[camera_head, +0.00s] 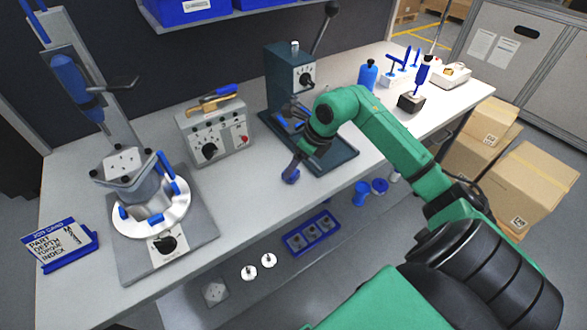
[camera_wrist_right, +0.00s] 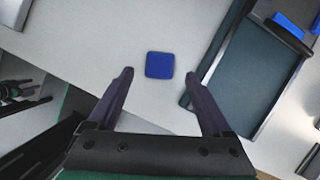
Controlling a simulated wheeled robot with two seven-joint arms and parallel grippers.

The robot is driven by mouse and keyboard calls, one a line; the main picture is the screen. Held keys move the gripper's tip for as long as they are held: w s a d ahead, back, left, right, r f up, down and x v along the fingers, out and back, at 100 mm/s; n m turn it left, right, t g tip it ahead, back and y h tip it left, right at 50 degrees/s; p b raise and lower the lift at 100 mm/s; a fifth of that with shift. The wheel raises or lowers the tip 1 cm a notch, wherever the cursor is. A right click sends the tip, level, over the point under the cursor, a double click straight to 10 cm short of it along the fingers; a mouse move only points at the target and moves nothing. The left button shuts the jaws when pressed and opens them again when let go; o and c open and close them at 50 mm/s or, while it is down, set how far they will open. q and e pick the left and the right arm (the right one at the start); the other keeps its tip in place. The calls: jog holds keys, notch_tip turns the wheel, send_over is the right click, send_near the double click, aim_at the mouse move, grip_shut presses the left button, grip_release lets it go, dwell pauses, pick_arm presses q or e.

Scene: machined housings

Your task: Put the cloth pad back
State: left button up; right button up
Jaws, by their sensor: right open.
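The cloth pad appears as a small blue square (camera_wrist_right: 160,65) lying flat on the pale bench top in the right wrist view. My right gripper (camera_wrist_right: 159,80) is open, with its two dark fingers on either side of the pad in that view and a gap to each side of it. Nothing is held. In the head view my right gripper (camera_head: 288,147) hangs over the bench beside the press; I cannot clearly pick out the pad there. How high the fingertips are above the bench is hard to tell.
The green press (camera_head: 287,75) on its dark base (camera_head: 335,157) stands close to my right gripper. A control box (camera_head: 215,132) and a clamping fixture (camera_head: 150,205) stand to the left. A job card (camera_head: 62,243) is at far left. The bench front between fixture and press is clear.

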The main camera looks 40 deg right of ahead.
jog(key=b+v, duration=0.1)
jog(key=v, duration=0.7)
jog(key=shift+s, duration=0.1)
